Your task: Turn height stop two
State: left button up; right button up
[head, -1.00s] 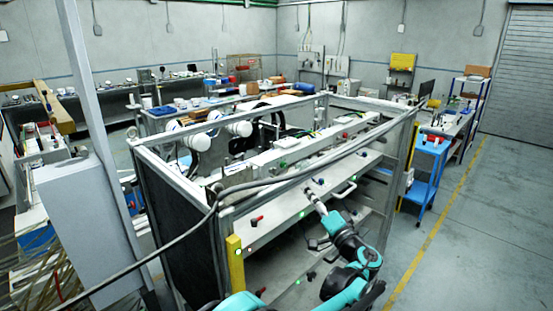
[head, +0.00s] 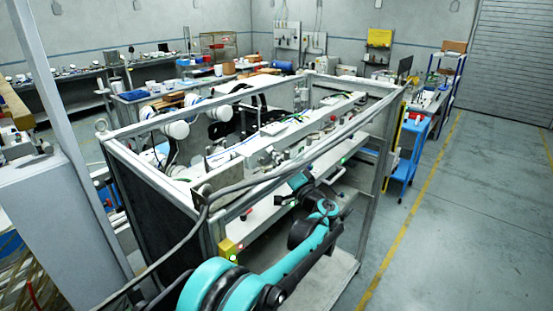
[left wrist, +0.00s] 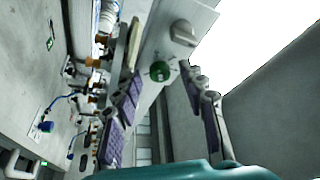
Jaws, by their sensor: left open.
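In the left wrist view a green round dial (left wrist: 160,71) with dark marks sits on a pale plate, and a pale grey knob (left wrist: 183,33) sits above it. I cannot tell whether either is height stop two; no label is readable. My left gripper (left wrist: 168,108) is open, with its two purple-padded fingers apart and nothing between the pads. The dial and knob lie beyond the fingertips, apart from them. In the head view my left gripper (head: 286,200) is small and partly hidden, at the machine's front shelf. My right gripper is not in view.
The machine's metal frame (head: 385,130) and a thick grey cable (head: 270,178) cross close to my left arm. Fittings and blue tubing (left wrist: 58,100) line the left of the wrist view. A blue cart (head: 408,150) stands to the right, with clear floor beyond.

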pick_arm(q)
grip_shut()
jog(key=shift+a+m+g+h, duration=0.1)
jog(key=shift+m+g+h, duration=0.35)
jog(key=shift+m, duration=1.15)
grip_release()
jog(key=v, duration=1.2)
